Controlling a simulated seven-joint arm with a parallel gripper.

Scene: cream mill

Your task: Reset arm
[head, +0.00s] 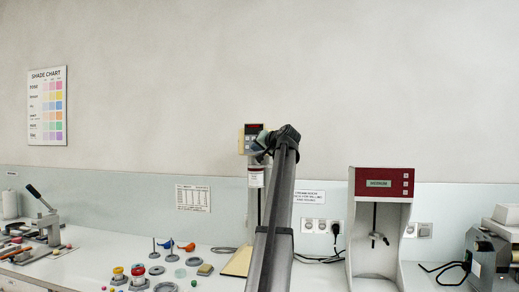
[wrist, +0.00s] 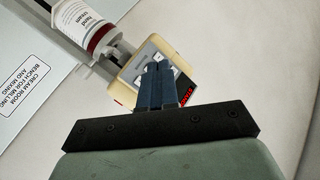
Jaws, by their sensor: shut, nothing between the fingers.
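My gripper (wrist: 155,68) shows in the wrist view with its two dark blue fingers together and nothing between them. In that view the fingers overlap a cream-edged control box (wrist: 127,92) with a red display; I cannot tell whether they touch it. In the head view my arm rises through the middle, and its wrist end hides part of the same box (head: 253,129) on its tall stand. A white hand cream container (wrist: 85,20) with a dark red band is beside the box in the wrist view.
Small pots, weights and coloured pieces lie on the bench left of my arm. A lever press (head: 50,225) stands far left.

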